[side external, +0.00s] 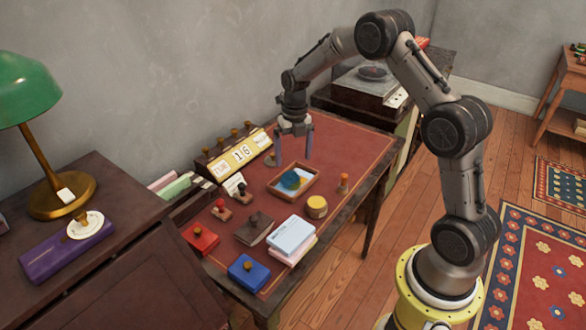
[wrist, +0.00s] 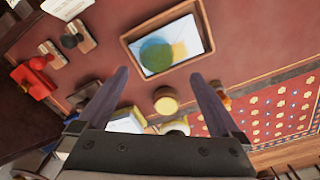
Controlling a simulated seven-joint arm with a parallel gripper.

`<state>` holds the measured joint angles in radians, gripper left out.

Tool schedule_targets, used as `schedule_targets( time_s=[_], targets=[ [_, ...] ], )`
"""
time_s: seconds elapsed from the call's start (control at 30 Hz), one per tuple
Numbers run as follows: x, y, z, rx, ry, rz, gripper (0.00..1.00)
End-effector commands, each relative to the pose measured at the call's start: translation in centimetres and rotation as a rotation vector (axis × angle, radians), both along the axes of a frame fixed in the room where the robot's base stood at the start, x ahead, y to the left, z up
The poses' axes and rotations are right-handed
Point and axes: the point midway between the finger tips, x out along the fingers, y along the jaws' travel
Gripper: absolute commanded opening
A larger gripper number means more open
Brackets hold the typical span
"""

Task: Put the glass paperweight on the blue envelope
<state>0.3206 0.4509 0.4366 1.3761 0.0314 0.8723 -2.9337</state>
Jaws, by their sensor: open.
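A round blue-teal thing that looks like the glass paperweight (side external: 291,181) lies in a shallow wooden tray (side external: 273,188). In the wrist view the paperweight (wrist: 156,55) looks blue with a yellowish patch beside it, over a pale sheet (wrist: 188,30) in the tray (wrist: 127,42). A stack with a pale blue top, possibly the blue envelope (side external: 291,235), lies near the front edge of the desk; pink shows under it. My gripper (side external: 294,155) is open and empty above the desk, near the back of the tray. Its fingers (wrist: 160,75) point down, apart from the paperweight.
A yellow-lidded jar (side external: 317,206) and a small orange-brown stamp (side external: 343,184) stand right of the tray. A calendar block (side external: 240,155) stands at the back. Red (side external: 201,238) and blue (side external: 249,272) knobbed boxes sit at the front left. The desk's right end is clear.

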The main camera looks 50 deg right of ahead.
Motion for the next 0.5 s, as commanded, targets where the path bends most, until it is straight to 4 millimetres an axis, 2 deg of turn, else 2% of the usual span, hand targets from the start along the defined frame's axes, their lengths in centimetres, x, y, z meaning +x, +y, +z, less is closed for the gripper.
schedule_targets(
  time_s=[0.1,0.37,0.5],
  targets=[
    [0.0,-0.1,2.1,-0.001,-0.003,0.000,1.00],
    [-0.1,0.0,4.5,-0.002,-0.004,-0.017,1.00],
    [-1.0,1.3,7.2,-0.007,-0.030,-0.154,1.00]
  ],
)
